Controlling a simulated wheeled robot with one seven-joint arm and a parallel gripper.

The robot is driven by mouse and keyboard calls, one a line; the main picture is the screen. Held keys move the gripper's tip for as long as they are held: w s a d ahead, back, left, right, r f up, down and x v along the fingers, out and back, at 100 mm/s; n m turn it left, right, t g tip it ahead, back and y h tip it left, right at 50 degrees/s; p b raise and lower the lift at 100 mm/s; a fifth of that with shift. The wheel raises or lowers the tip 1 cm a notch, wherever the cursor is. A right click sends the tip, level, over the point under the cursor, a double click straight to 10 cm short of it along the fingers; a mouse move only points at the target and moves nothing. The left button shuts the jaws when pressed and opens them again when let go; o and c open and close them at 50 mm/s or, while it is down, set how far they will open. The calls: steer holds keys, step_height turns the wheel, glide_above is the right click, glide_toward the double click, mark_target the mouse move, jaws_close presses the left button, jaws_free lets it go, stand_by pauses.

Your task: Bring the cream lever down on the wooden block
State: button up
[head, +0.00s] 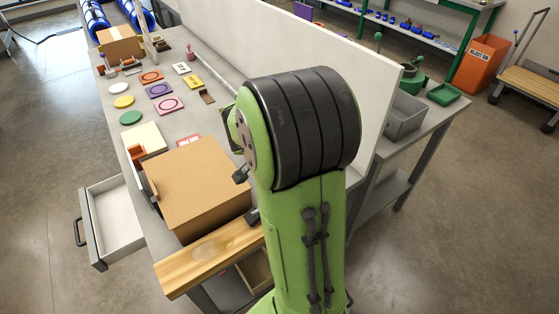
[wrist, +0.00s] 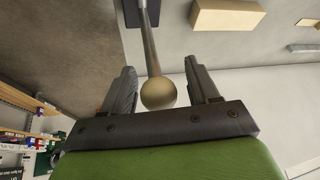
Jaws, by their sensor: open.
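In the wrist view, the cream lever shows as a grey rod with a round cream knob (wrist: 158,94). The rod runs up to a dark mount (wrist: 133,14) at the top. My gripper (wrist: 161,68) is open, with one finger on each side of the knob. Gaps show on both sides, so the fingers look apart from it. A pale wooden block (wrist: 227,15) shows at the upper right, clear of the rod.
In the head view, a cardboard box (head: 197,185) and a wooden board (head: 210,257) are at the bench's near end, left of my arm. A drawer (head: 113,215) sticks out on the left. A white panel (head: 290,40) stands along the bench behind several coloured pieces.

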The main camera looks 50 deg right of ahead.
steer(key=p+v, duration=0.3)
steer(key=v, duration=1.2)
steer(key=shift+a+r, duration=0.2)
steer(key=shift+a, duration=0.05)
